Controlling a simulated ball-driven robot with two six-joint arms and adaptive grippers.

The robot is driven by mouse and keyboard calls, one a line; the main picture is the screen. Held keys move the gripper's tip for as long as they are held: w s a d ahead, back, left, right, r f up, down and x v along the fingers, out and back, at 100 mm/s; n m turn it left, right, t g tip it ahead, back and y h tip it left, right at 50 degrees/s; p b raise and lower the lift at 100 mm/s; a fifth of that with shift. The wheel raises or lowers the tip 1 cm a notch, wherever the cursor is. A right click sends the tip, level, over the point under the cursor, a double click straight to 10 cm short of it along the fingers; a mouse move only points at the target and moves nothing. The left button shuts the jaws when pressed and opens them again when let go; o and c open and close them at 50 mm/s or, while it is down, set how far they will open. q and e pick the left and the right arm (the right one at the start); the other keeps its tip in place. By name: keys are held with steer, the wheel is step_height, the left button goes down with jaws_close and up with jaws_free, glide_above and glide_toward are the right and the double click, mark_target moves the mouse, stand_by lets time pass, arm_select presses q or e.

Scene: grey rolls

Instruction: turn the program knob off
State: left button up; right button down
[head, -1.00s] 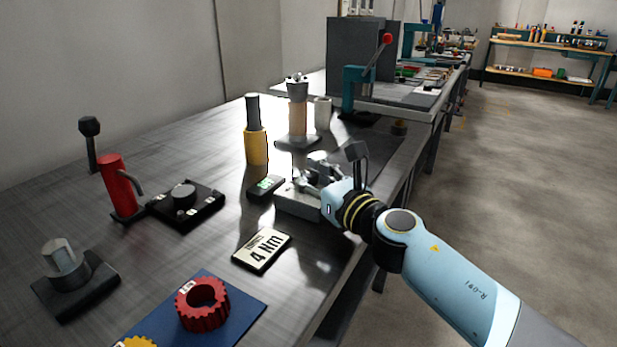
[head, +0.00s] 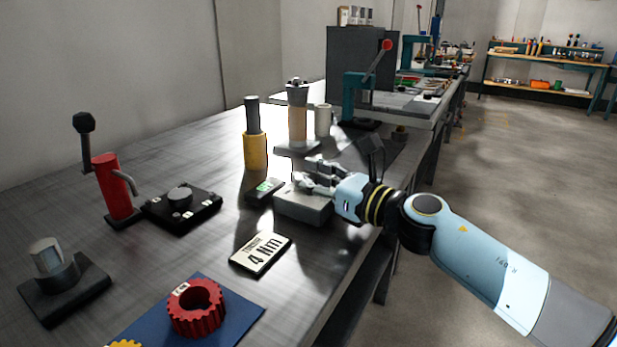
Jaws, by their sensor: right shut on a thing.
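A round dark knob (head: 180,194) sits on a black plate (head: 196,222) with small white labels, on the left part of the metal bench. I cannot read its labels. My right gripper (head: 317,174) is far to the right of it, over a grey box (head: 303,206). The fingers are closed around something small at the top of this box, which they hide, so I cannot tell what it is. My left gripper is not in view.
A small device with a green display (head: 265,190) lies left of the box. A "4 Nm" card (head: 261,254), a red gear (head: 196,310), a red cylinder (head: 116,188) and a yellow-based post (head: 255,150) stand around. Bare bench lies between the knob and the card.

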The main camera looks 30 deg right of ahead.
steer(key=shift+f, duration=0.15)
steer(key=c, duration=1)
jaws_free()
steer(key=shift+s, duration=0.1)
steer(key=shift+v, duration=6)
steer(key=shift+d, duration=0.1)
